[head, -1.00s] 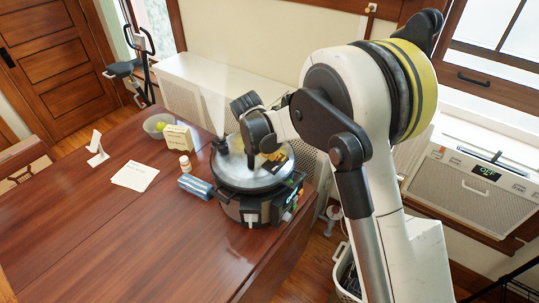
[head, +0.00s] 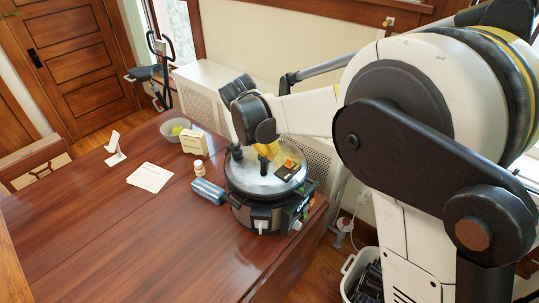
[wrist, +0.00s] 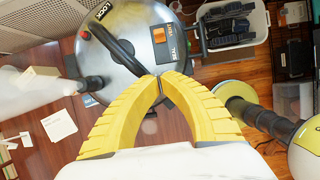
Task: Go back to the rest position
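My gripper (wrist: 160,80) has two yellow ribbed fingers whose tips meet in the wrist view, with nothing visible between them. In the head view my gripper (head: 266,152) points down over the lid of the pressure cooker (head: 262,180). The cooker is round and dark with a shiny metal lid, and it stands on the wooden table near its right edge. The exact gap between fingertips and lid is hard to tell.
A blue packet (head: 208,191), a small bottle (head: 199,168), a cream box (head: 195,141), a bowl (head: 174,129), a white card (head: 150,177) and a white stand (head: 115,148) are on the table (head: 120,240). A bin (head: 360,272) stands on the floor to the right.

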